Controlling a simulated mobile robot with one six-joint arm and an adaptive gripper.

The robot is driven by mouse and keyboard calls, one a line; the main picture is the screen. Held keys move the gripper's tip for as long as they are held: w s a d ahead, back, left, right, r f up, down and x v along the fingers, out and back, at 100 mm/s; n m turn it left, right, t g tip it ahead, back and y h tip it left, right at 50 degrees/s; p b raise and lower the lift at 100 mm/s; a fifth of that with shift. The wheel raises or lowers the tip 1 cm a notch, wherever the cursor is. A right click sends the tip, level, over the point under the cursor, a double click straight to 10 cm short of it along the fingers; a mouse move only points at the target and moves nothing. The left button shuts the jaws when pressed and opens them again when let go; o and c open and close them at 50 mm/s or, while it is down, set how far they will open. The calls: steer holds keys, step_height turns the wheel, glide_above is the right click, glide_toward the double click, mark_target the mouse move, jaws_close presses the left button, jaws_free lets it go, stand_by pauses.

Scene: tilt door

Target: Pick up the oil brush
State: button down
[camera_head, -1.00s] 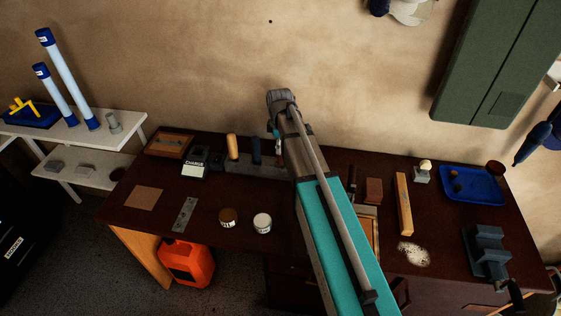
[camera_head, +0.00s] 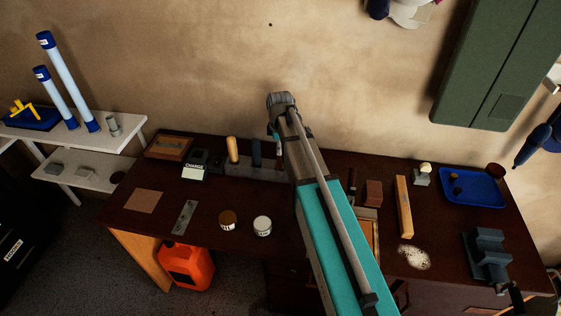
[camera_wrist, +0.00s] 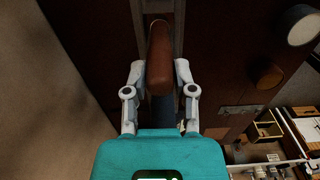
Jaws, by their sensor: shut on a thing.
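A brown rounded handle, which I take to be the oil brush (camera_wrist: 160,50), stands between my fingertips in the wrist view. My gripper (camera_wrist: 160,75) is closed on it from both sides. Its lower end and any bristles are hidden from above. A dark blue handle (camera_wrist: 167,110) lies just below it in the wrist view, partly covered by my gripper.
The rack (camera_head: 240,167) holds a light wooden handle (camera_head: 232,148) and the blue handle (camera_head: 256,152) close by. A brown-topped jar (camera_head: 228,219) and white jar (camera_head: 262,225) stand in front. The wall is behind; a vise (camera_head: 487,255) is at right.

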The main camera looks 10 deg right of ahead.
steer(key=shift+r, duration=0.15)
stand_by(0.3)
step_height(320, 180, up, 10)
steer(key=p, duration=1)
steer(key=shift+f, duration=0.25)
stand_by(0.3)
